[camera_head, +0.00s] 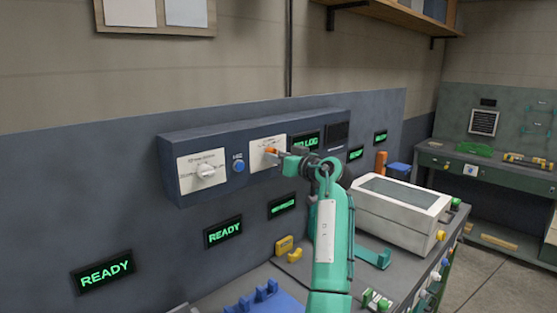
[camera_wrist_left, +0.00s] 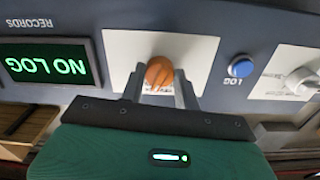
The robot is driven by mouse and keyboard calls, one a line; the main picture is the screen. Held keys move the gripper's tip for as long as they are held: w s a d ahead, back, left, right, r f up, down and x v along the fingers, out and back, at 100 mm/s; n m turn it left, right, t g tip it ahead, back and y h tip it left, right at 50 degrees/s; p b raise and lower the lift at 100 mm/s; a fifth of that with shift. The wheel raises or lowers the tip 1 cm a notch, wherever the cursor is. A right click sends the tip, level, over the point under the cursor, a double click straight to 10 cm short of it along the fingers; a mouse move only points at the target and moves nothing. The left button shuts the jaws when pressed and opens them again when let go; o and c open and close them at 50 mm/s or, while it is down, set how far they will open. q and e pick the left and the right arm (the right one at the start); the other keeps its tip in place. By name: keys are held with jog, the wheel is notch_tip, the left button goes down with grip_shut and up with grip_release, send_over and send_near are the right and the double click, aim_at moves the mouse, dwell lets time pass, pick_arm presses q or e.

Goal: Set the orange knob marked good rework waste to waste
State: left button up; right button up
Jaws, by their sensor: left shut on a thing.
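The orange knob (camera_head: 271,151) sits on a white plate (camera_head: 258,159) of the blue-grey wall panel in the head view. In the left wrist view the knob (camera_wrist_left: 159,74) shows between the two fingers of my left gripper (camera_wrist_left: 160,88). My left gripper (camera_head: 284,156) is shut on the knob, its arm reaching up from below. The plate's lettering is mostly hidden or too small to read, so the knob's setting cannot be told. My right gripper is not in view.
A white knob (camera_head: 206,170) and a blue LOG button (camera_head: 239,166) are left of the orange knob. A NO LOG display (camera_head: 306,142) is to its right. A white machine (camera_head: 400,205) with a window stands on the bench, and a blue rack (camera_head: 265,300) is below.

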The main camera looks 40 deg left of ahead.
pick_arm(q)
jog(key=shift+r+m, duration=0.1)
jog(key=shift+m, duration=2.3)
jog(key=o, duration=1)
